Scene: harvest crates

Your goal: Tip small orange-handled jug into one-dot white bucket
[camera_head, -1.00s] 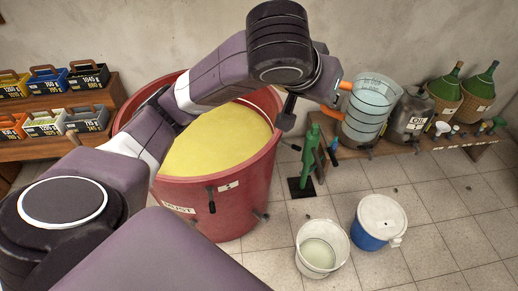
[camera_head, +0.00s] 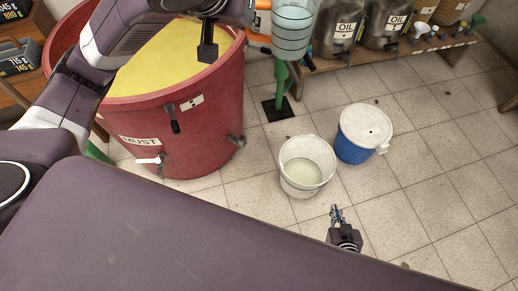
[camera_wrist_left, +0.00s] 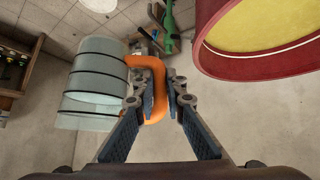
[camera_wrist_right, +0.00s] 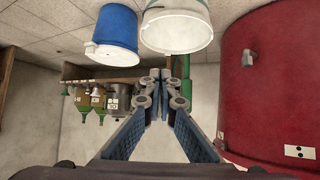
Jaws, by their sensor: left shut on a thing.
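The small jug (camera_head: 293,28) is clear with dark bands, at the top edge of the head view. My left gripper (camera_wrist_left: 157,92) is shut on its orange handle (camera_wrist_left: 157,70), and the jug body (camera_wrist_left: 92,85) shows at left in the left wrist view. The jug looks roughly upright, well off the floor. A white bucket (camera_head: 307,165) stands on the floor with pale liquid inside; I cannot see a dot on it. It also shows in the right wrist view (camera_wrist_right: 176,35). My right gripper (camera_head: 337,212) is empty, its fingertips together, in front of that bucket.
A blue bucket with a white lid (camera_head: 362,137) stands beside the white bucket. A large red MUST vat (camera_head: 205,125) is at left. A green pump-like stand (camera_head: 281,85) stands behind. A low shelf (camera_head: 345,85) bears oil cans (camera_head: 338,28). Floor at right is clear.

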